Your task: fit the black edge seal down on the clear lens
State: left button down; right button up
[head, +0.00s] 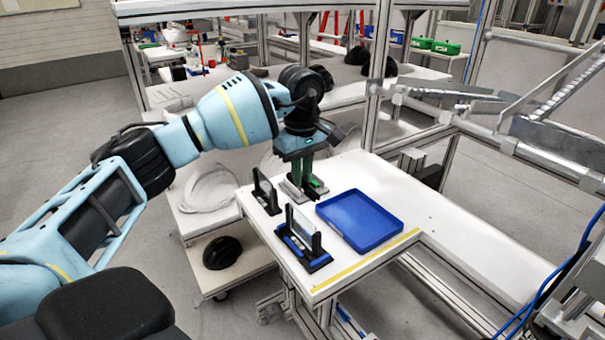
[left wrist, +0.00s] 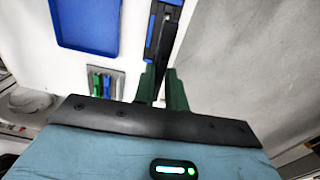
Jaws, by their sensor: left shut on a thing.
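The clear lens (head: 302,227) stands upright in a black stand with blue parts (head: 318,262) near the front edge of the white table. My left gripper (head: 308,190), with green fingers, points down behind that stand. In the left wrist view, the fingers (left wrist: 162,88) are shut on a thin dark strip, which looks like the black edge seal (left wrist: 160,92). Most of the seal is hidden or hard to separate from the dark stand behind it. The lens stand (left wrist: 152,35) shows beyond the fingertips. My right gripper is out of view.
A blue tray (head: 360,220) lies right of the lens stand. A second black stand (head: 266,192) is behind and left of it. A grey holder (left wrist: 104,70) with green and blue items stands beside the fingers. The table is clear right of the tray.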

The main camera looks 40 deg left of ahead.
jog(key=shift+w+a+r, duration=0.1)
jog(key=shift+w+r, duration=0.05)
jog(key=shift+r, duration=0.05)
pick_arm(q)
jog(key=shift+f, duration=0.1)
